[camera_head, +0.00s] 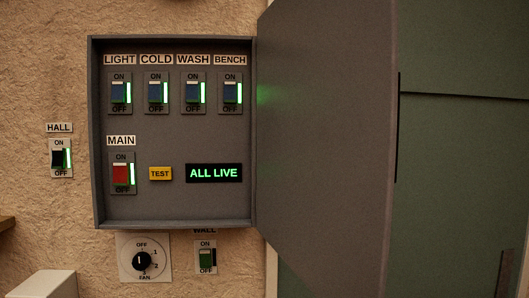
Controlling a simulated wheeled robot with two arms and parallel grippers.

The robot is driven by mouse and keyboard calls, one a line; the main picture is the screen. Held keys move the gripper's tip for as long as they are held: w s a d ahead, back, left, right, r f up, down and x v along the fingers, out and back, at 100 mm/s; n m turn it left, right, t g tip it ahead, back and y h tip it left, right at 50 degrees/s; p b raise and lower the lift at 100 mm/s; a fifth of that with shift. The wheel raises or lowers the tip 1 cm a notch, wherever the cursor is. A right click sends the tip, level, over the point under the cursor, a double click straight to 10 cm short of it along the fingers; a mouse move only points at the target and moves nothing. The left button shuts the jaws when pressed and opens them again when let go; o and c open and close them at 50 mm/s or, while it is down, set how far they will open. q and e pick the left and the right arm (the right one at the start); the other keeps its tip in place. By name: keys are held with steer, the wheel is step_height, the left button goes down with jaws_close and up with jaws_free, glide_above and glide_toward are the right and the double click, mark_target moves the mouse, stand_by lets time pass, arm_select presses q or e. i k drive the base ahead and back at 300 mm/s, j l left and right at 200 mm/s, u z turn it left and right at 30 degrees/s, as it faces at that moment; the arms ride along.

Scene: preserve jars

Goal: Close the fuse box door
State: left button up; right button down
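The grey fuse box (172,212) is on the wall at left of centre in the head view. Its door (325,130) is hinged on the box's right side and stands wide open, swung out towards me. Inside are blue switches labelled LIGHT (118,93), COLD (155,93), WASH (192,93) and BENCH (230,93). A red MAIN switch (121,174) sits below, beside a yellow TEST button (160,173) and a display (214,173) reading ALL LIVE. The switches' green strips are lit. Neither gripper is in view.
A HALL switch (60,159) is on the wall left of the box. A FAN dial (142,261) and a WALL switch (206,257) sit just below it. A dark green panel (460,170) is behind the door at right. A pale object (50,285) is at bottom left.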

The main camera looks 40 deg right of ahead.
mark_target(328, 78)
steer(key=k+l, duration=0.1)
steer(key=l, duration=0.45)
steer(key=k+l, duration=0.1)
steer(key=l, duration=0.95)
steer(key=k+z, duration=0.05)
steer(key=k, duration=0.05)
